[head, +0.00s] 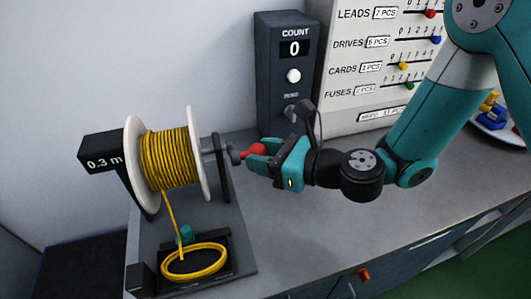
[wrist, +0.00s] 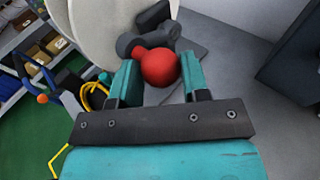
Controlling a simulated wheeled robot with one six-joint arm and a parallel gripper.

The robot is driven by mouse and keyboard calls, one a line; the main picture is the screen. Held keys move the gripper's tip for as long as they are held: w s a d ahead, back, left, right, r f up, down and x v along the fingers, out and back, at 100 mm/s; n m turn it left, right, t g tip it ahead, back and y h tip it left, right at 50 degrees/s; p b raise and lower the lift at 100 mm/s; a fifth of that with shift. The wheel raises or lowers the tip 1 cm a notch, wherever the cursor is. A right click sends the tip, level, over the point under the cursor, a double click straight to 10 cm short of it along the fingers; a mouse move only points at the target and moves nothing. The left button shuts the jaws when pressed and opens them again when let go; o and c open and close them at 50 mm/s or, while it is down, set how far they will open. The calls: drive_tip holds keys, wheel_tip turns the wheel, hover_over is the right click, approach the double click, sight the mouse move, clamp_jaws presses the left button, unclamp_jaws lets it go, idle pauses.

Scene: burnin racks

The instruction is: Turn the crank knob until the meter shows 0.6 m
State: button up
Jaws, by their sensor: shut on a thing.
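The meter (head: 104,162) at the left of the reel reads 0.3 m. The white-flanged reel (head: 193,140) carries wound yellow cable (head: 168,158), and a strand runs down to a loose coil (head: 190,275) in front. The red crank knob (head: 256,149) is on the right side of the reel, on a dark crank arm (head: 235,154). My gripper (head: 257,158) comes from the right and is shut on the knob.
A dark counter box (head: 283,75) reading 0 stands behind my gripper. A white board with sliders (head: 370,60) is at the back right. A plate of coloured parts (head: 497,125) lies at the far right. The bench front to the right of the reel is clear.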

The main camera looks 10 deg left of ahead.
drive_tip(key=r+p, duration=0.1)
drive_tip(key=w+r+p, duration=0.1)
drive_tip(key=p, duration=0.1)
drive_tip(key=shift+w+a, duration=0.1)
drive_tip(key=shift+a, duration=0.2)
drive_tip(key=shift+w, duration=0.1)
drive_tip(key=shift+w+a+r+p, duration=0.2)
drive_tip(key=shift+w+r+p, duration=0.15)
drive_tip(key=shift+p, duration=0.6)
drive_tip(key=shift+w+a+r+p, duration=0.2)
drive_tip(key=shift+w+a+p, duration=0.15)
drive_tip(key=shift+w+p, duration=0.4)
drive_tip(key=shift+s, duration=0.15)
